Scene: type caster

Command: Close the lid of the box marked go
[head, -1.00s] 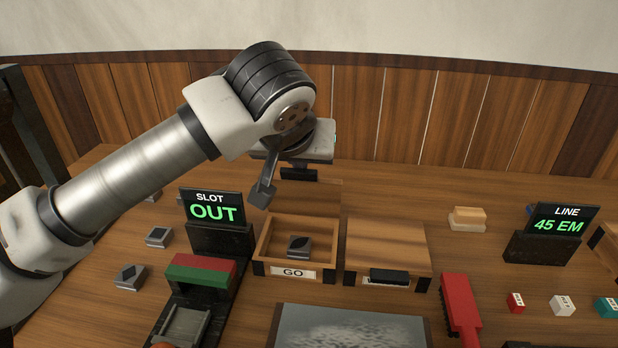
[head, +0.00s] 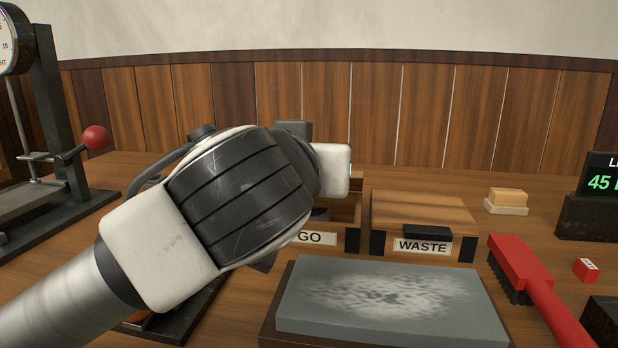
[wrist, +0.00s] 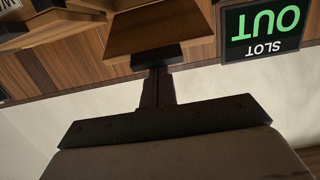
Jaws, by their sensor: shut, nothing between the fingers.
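The box marked GO (head: 318,238) stands behind my arm in the head view. Only its label and right part show, and my wrist hides the rest. In the wrist view, which is upside down, a wooden panel that looks like its raised lid (wrist: 160,30) shows at the top centre. A black handle (wrist: 158,57) sits on the panel's edge. My gripper (wrist: 157,75) is shut and empty, with its fingertips at or very near this handle. I cannot tell whether they touch. The fingers are hidden in the head view.
The WASTE box (head: 424,246), lid closed, stands right of the GO box. A grey slab (head: 390,305) lies in front, with a red brush (head: 520,265) to its right. The OUT sign (wrist: 262,28) is close by in the wrist view. A press with a red knob (head: 95,138) stands left.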

